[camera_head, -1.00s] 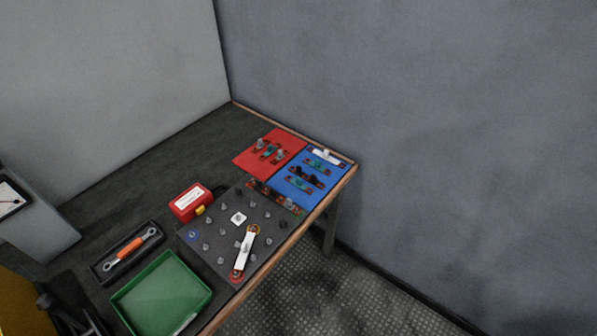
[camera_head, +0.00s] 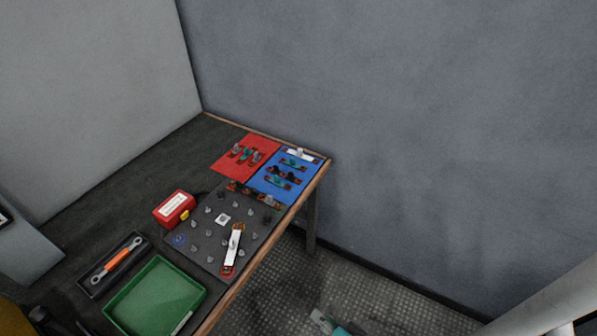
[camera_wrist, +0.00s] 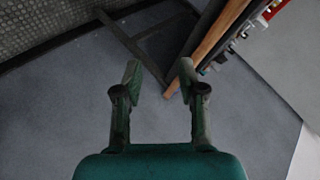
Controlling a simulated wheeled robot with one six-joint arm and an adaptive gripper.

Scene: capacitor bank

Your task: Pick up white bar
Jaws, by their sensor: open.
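A white bar (camera_head: 233,247) lies on the dark grey pegged board near the table's front edge, with a reddish ring at its lower end. A second white bar (camera_head: 300,154) lies at the far edge of the blue mat. My gripper (camera_wrist: 160,68) is open, with nothing between its green fingers in the wrist view. In the head view, part of my gripper (camera_head: 327,319) shows at the bottom edge, out over the floor and right of the table, well apart from both bars.
The pegged board (camera_head: 207,258) carries several upright posts. A red mat (camera_head: 228,164) and the blue mat (camera_head: 264,188) hold small parts. A red box (camera_head: 174,208), a wrench tray (camera_head: 92,293) and a green tray (camera_head: 155,298) stand to the left. The table edge (camera_wrist: 213,45) is right of my fingers.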

